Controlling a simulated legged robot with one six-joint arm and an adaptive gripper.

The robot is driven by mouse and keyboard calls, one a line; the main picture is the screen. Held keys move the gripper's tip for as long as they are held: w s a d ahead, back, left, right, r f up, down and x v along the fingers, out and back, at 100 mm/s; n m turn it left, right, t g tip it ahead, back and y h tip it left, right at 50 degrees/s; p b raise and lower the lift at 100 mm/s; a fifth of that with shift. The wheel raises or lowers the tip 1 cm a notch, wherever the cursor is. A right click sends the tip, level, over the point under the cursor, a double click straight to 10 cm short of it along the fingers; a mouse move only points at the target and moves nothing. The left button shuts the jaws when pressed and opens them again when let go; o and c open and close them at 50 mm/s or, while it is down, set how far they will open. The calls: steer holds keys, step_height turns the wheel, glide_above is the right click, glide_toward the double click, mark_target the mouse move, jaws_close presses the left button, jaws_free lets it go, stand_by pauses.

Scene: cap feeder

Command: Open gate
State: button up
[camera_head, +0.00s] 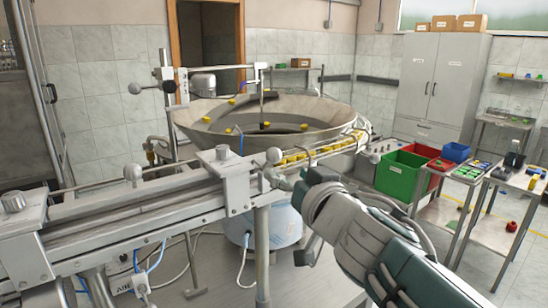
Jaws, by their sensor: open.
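The cap feeder's metal rail (130,212) runs from the lower left toward the round bowl (265,118). A raised clamp block (222,158) sits on it, and a ball-ended knob (274,156) stands just right of the block. I cannot tell for sure which part is the gate. Yellow caps (295,158) line the chute between the bowl and the rail. My gripper (284,181) is at the rail's right end, just below and right of the ball knob. It looks empty; its fingers are small and partly hidden by my wrist.
Green bin (400,178) and red bin (425,152) stand right of my arm, with a blue bin (455,152) behind. Side tables (520,180) hold small parts. A grey cabinet (440,85) is at the back. Several yellow caps lie in the bowl.

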mark_target(277, 160)
steer(key=x, duration=0.5)
steer(key=d+x, duration=0.1)
steer(key=x, duration=0.2)
steer(key=shift+w, duration=0.25)
steer(key=shift+w+a, duration=0.25)
steer(key=shift+a, duration=0.15)
steer(key=shift+d, duration=0.3)
steer(key=c, duration=0.4)
steer(key=shift+s, duration=0.1)
jaws_close()
